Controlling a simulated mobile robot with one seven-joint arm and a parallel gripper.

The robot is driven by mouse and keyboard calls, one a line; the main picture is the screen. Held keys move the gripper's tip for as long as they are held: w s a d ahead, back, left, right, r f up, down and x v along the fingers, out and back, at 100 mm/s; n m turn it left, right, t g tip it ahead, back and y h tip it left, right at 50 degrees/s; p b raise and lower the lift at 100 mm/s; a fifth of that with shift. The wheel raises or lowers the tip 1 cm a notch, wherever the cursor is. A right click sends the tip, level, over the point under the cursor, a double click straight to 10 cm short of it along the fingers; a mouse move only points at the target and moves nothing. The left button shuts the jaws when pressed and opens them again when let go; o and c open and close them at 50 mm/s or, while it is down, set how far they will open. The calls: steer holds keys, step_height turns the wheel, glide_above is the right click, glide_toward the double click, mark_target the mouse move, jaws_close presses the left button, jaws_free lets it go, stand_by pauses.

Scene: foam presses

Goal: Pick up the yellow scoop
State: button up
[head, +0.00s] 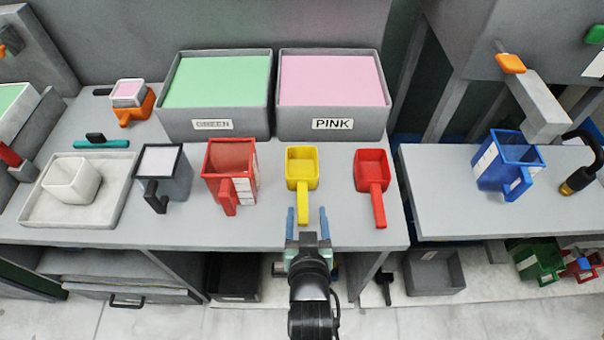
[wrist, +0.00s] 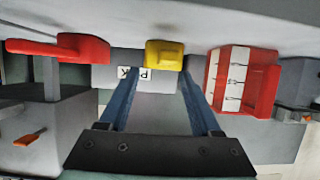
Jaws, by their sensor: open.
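The yellow scoop (head: 302,172) sits on the grey bench in the head view, between a red measuring cup and a red scoop. Its square bowl is at the back and its handle points toward the front edge. My gripper (head: 307,215) is open, with its two blue fingers one on each side of the end of the handle in the picture. In the wrist view the scoop (wrist: 164,55) shows beyond and between the fingertips of my gripper (wrist: 158,78). I cannot tell whether the fingers are level with the handle. Nothing is between them that I can make out.
The red scoop (head: 372,172) is to the right and the red measuring cup (head: 230,160) to the left. Bins labelled GREEN (head: 212,125) and PINK (head: 332,124) stand behind. A blue cup (head: 508,160) stands on the right-hand bench. The bench's front edge is just below my gripper.

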mark_target(303, 194)
steer(key=shift+a+r+p+x, duration=0.1)
steer(key=shift+a+p+x, duration=0.05)
steer(key=shift+x, duration=1.7)
steer(key=shift+a+r+p+x, duration=0.1)
steer(key=shift+a+p+x, duration=0.1)
steer(key=shift+x, duration=1.65)
steer(key=shift+w, duration=0.1)
jaws_close()
